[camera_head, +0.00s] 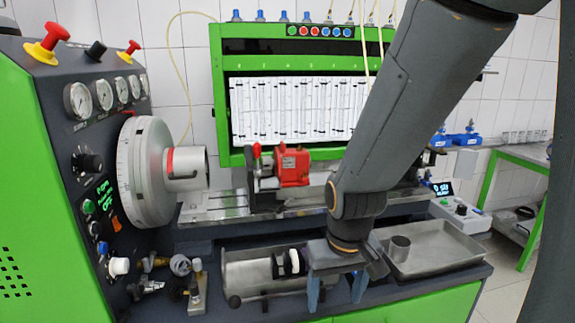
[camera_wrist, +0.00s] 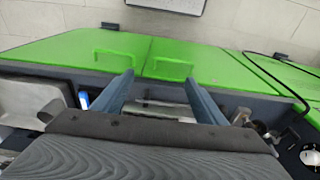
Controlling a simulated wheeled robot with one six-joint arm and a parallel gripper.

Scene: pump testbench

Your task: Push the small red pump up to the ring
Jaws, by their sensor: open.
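The small red pump (camera_head: 294,166) sits on a mount on the bench rail, in the middle of the head view. A grey metal ring (camera_head: 190,168) with a red band beside it projects from the big round disc on the left. A clear gap lies between the ring and the pump. My gripper (camera_head: 336,292) points down at the bench's front edge, below and right of the pump and well apart from it. Its two blue fingers are spread with nothing between them, also in the wrist view (camera_wrist: 158,76). The wrist view shows neither pump nor ring.
A metal tray (camera_head: 440,262) with a cup stands at the right, and another tray (camera_head: 240,283) lies below the rail. Several loose fittings (camera_head: 180,266) stand at front left. My arm crosses the right of the rail. Green cabinet doors (camera_wrist: 205,65) show in the wrist view.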

